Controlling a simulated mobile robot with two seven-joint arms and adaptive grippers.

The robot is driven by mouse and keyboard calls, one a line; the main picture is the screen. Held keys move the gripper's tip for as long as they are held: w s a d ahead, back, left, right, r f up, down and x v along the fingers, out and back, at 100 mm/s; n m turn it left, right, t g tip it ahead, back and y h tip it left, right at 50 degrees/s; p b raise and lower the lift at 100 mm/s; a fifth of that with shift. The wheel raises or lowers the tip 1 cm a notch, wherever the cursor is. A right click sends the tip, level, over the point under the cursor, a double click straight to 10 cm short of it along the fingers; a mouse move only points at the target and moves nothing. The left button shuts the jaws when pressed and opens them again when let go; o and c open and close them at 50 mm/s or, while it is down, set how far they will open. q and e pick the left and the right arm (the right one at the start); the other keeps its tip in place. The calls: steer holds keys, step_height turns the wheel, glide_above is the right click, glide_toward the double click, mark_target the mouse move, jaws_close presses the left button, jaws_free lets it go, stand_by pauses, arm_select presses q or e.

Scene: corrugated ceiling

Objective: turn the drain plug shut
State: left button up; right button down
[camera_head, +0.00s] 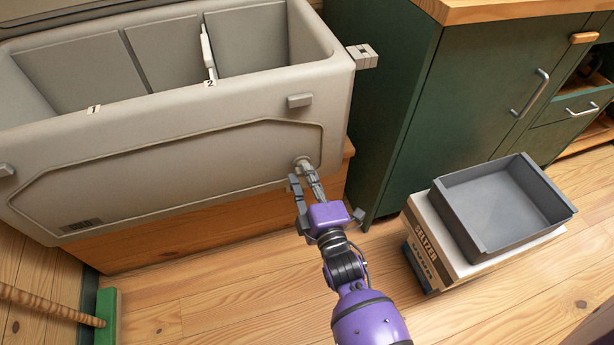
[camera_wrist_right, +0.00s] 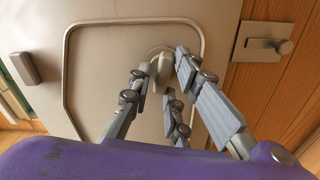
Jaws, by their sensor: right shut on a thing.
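The drain plug (camera_head: 302,163) is a small light knob low on the right end of the grey cooler's front (camera_head: 190,150). In the right wrist view the plug (camera_wrist_right: 159,68) sits between my fingers, against a round base on the panel. My right gripper (camera_head: 308,180), on a purple arm, reaches up to the plug. In the right wrist view my right gripper (camera_wrist_right: 163,78) has its fingers closed around the plug, which they partly hide. My left gripper is in neither view.
The open cooler has dividers and stands on a wooden base (camera_head: 190,225). A green cabinet (camera_head: 385,110) stands close on its right. A grey tray (camera_head: 500,205) rests on a box (camera_head: 425,250) at right. A green broom head (camera_head: 107,312) is at lower left. Floor in front is clear.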

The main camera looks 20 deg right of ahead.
steer(key=shift+d+m+p, duration=0.15)
steer(key=shift+m+p, duration=1.35)
steer(key=shift+m, duration=2.3)
steer(key=shift+d+m+p, duration=0.1)
steer(key=shift+m+p, duration=1.35)
steer(key=shift+m, duration=2.35)
steer(key=c, duration=1.6)
jaws_free()
steer(key=s, duration=1.2)
